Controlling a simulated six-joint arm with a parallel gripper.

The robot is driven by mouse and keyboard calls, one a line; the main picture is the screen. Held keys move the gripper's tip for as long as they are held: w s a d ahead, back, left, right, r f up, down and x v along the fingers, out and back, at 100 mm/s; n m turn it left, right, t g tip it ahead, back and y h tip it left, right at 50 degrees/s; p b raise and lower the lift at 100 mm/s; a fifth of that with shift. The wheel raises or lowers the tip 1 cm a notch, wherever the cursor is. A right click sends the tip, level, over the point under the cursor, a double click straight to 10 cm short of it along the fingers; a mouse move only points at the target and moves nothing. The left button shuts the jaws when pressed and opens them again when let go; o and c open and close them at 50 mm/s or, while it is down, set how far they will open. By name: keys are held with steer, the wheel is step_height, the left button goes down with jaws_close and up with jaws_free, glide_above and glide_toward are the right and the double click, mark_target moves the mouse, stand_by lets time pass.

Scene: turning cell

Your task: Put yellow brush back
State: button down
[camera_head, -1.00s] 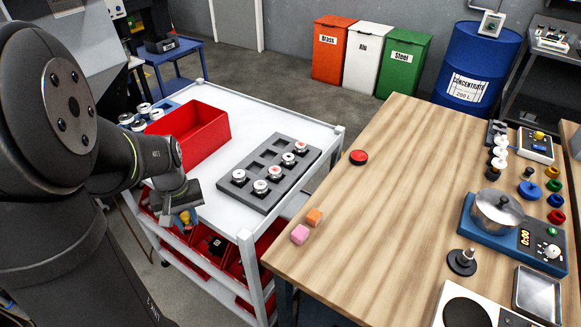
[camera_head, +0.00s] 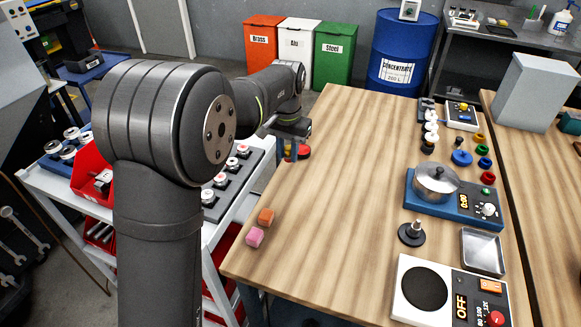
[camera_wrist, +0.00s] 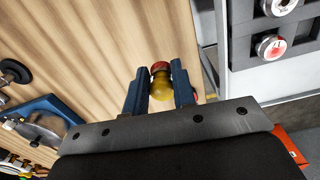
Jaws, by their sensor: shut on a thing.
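My gripper (camera_wrist: 160,88) is shut on a yellow, rounded piece (camera_wrist: 161,88) with a reddish end, which I take to be the yellow brush. In the wrist view it sits between the two dark blue fingers, and most of its length is hidden. My arm partly hides this area, and the height above the table is unclear.
The table's middle is clear. The cart (camera_head: 50,190) is left.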

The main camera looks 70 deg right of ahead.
steer(key=s+d+m, duration=0.2)
steer(key=s+d, duration=0.2)
steer(key=s, duration=0.4)
glide_above(289, 168)
step_height(289, 168, down, 6)
steer(key=shift+s+a+f, duration=0.1)
steer(key=shift+f, duration=2.2)
steer(key=shift+f, duration=0.15)
steer(key=c, duration=1.2)
jaws_free()
